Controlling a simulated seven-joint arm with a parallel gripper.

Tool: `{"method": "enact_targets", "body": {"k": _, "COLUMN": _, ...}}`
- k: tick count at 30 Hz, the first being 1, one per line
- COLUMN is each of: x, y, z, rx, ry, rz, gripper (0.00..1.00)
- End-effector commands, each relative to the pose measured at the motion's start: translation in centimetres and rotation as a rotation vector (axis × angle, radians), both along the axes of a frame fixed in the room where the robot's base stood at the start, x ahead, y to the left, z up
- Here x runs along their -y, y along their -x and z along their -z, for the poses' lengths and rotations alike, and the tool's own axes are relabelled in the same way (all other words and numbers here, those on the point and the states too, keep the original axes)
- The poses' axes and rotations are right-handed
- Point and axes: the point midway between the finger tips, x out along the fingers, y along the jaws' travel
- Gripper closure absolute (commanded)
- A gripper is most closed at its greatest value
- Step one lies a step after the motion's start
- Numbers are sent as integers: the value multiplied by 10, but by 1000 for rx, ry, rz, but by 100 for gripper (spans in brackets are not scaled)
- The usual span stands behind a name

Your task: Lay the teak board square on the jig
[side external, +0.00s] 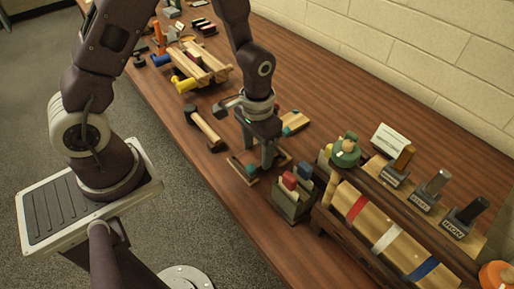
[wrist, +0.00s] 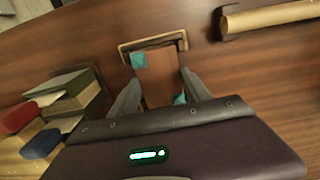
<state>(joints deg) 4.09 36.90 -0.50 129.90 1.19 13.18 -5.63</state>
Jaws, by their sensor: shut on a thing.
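My gripper (side external: 266,163) points down at the table, and its two fingers show in the wrist view (wrist: 161,80). They are shut on the sides of the brown teak board (wrist: 158,66). A teal patch shows near the board's far left corner and another near the right finger. The jig (wrist: 126,47), with a pale wooden edge, lies at the board's far end; it also shows in the side view (side external: 236,165). I cannot tell whether the board rests on the jig or is just above it. My gripper hides the board's near end.
A holder (side external: 293,207) with red and blue blocks stands close by. A mallet (side external: 207,130) lies on the other side. A striped wooden piece (side external: 380,235) and labelled blocks (side external: 425,196) are at right. A pale wooden assembly (side external: 203,65) stands farther back.

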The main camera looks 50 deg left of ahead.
Motion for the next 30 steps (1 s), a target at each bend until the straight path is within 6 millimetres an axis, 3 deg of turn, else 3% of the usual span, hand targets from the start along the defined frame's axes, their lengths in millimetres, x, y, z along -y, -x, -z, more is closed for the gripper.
{"method": "enact_targets", "body": {"k": 8, "x": 0, "y": 0, "z": 3, "rx": 0, "ry": 0, "rz": 0, "gripper": 85}}
{"method": "enact_targets", "body": {"k": 9, "x": 0, "y": 0, "z": 3, "rx": 0, "ry": 0, "rz": 0, "gripper": 37}}
{"method": "enact_targets", "body": {"k": 12, "x": 0, "y": 0, "z": 2, "rx": 0, "ry": 0, "rz": 0, "gripper": 23}}
{"method": "enact_targets", "body": {"k": 23, "x": 0, "y": -1, "z": -5, "rx": 3, "ry": 0, "rz": 0, "gripper": 23}}
{"method": "enact_targets", "body": {"k": 30, "x": 0, "y": -2, "z": -64, "rx": 9, "ry": 1, "rz": 0, "gripper": 23}}
